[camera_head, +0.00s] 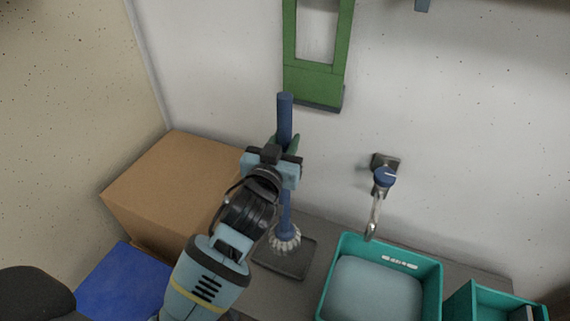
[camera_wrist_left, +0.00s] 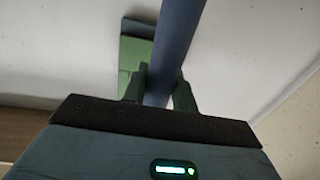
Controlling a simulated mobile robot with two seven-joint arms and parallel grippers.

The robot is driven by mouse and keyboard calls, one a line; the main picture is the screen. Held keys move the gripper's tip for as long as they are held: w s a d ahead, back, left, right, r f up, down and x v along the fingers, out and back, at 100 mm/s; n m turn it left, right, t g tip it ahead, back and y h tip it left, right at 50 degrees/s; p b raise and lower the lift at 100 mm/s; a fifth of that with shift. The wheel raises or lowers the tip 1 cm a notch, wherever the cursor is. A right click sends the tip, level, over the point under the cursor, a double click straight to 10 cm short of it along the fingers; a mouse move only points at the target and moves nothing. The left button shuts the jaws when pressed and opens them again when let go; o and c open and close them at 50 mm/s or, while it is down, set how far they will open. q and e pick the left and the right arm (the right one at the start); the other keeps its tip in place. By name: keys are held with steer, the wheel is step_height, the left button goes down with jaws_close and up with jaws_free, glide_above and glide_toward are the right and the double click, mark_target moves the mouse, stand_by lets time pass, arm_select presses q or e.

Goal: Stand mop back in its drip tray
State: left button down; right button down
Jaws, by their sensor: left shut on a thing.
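The mop has a blue handle (camera_head: 285,110) and a pale stringy head (camera_head: 285,238). It stands close to upright, with its head over the dark grey drip tray (camera_head: 297,262). I cannot tell whether the head touches the tray's floor. My left gripper (camera_head: 283,150) is shut on the mop's handle at about mid-length and hides part of it. In the left wrist view the blue handle (camera_wrist_left: 176,45) runs up between the two green fingers (camera_wrist_left: 158,88). My arm covers the left side of the tray. My right gripper is not in view.
A cardboard box (camera_head: 165,180) stands left of the mop, with a blue item (camera_head: 125,285) in front. A teal tub (camera_head: 432,285) of pale liquid is right of the tray, below a wall tap (camera_head: 383,180). A green wall frame (camera_head: 315,85) hangs behind the handle.

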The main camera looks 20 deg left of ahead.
arm_select(q)
step_height(320, 180, down, 5)
steer(key=shift+r+b, duration=0.15)
steer(key=shift+b, duration=0.75)
steer(key=c, duration=1.5)
jaws_free()
steer(key=shift+f, duration=0.25)
steer(key=o, duration=0.4)
